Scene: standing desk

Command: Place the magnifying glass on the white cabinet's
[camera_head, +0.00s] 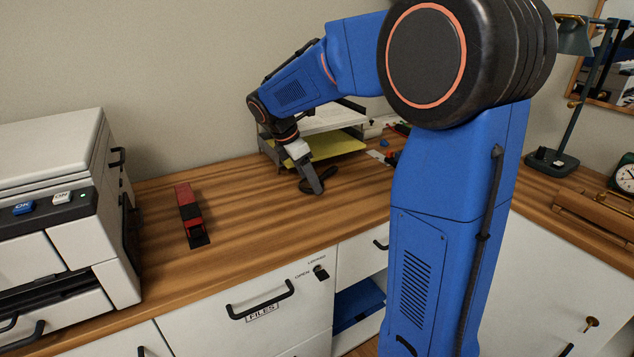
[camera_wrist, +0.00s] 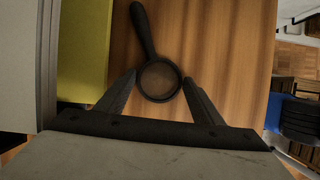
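A black magnifying glass (camera_wrist: 141,30) with a round lens lies on the wooden desktop. In the wrist view its ring is between my gripper's two open fingers and its handle points toward the top. My gripper (camera_wrist: 158,90) is open, with a finger on each side of the ring; I cannot tell whether they touch it. In the head view my gripper (camera_head: 313,187) reaches down to the desk, and the dark magnifying glass (camera_head: 328,173) shows just beside it. The white cabinet (camera_head: 290,312) is below the desktop, with a drawer labelled FILES.
A paper tray (camera_head: 335,146) with yellow and white sheets stands behind my gripper. A white printer (camera_head: 50,170) is at the left, and a red stapler (camera_head: 189,212) lies near it. A lamp (camera_head: 572,120) and clock (camera_head: 626,178) are at the right. The desktop's front middle (camera_head: 260,230) is clear.

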